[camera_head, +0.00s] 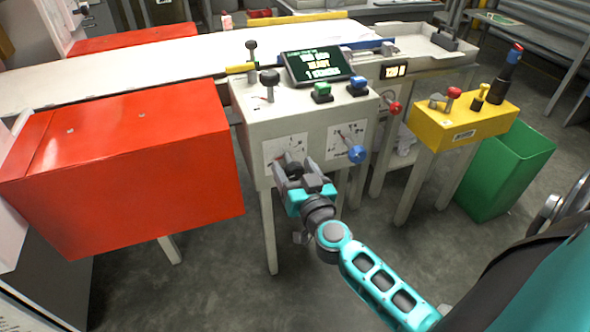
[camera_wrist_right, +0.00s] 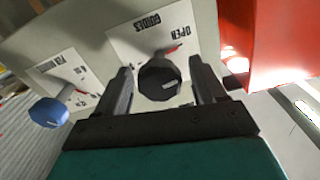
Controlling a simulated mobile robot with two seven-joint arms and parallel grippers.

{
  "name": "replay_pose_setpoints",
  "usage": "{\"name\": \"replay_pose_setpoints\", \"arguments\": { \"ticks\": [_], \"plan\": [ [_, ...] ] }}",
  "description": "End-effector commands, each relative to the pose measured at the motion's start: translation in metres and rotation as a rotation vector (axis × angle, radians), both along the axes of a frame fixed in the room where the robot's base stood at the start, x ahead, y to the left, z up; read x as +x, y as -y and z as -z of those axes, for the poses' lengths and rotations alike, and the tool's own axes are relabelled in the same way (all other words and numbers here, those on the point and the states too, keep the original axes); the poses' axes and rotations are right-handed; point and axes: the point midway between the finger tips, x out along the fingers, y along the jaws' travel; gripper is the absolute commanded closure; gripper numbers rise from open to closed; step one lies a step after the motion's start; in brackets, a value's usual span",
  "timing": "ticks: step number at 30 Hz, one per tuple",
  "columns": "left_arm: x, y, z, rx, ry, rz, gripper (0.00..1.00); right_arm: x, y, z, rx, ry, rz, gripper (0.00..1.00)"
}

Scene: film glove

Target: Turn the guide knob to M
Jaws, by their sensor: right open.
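The guide knob (camera_head: 294,169) is black and sits on a white dial plate on the front of the cream control box (camera_head: 325,115). In the right wrist view the guide knob (camera_wrist_right: 160,80) is under an upside-down "GUIDES" label, with a red pointer (camera_wrist_right: 172,49) toward the "OPEN" side. No M mark is readable. My right gripper (camera_head: 296,173) is at the knob, its fingers on either side. In the right wrist view the right gripper (camera_wrist_right: 160,72) shows gaps between fingers and knob. My left gripper is not in view.
A blue knob (camera_head: 357,154) is on a second dial right of the guide knob. A red box (camera_head: 130,150) stands close on the left. Green (camera_head: 322,92) and blue (camera_head: 357,86) buttons and a display (camera_head: 318,66) are on top. A yellow box (camera_head: 462,125) stands at right.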

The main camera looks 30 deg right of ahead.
Motion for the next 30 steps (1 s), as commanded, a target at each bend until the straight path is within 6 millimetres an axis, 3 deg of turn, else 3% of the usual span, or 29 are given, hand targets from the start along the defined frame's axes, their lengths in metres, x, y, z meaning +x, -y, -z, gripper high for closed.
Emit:
{"name": "replay_pose_setpoints", "arguments": {
  "ticks": [2,18,30],
  "plan": [
    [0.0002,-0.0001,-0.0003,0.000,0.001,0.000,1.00,-0.0002,0.0000,0.0000,0.000,0.000,0.000,0.31],
    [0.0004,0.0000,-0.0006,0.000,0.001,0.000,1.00,-0.0005,-0.0001,0.0000,0.000,0.000,0.000,0.83],
    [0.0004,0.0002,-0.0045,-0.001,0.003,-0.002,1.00,-0.0006,-0.0002,-0.0009,0.070,0.017,-0.001,0.85]
  ]
}}
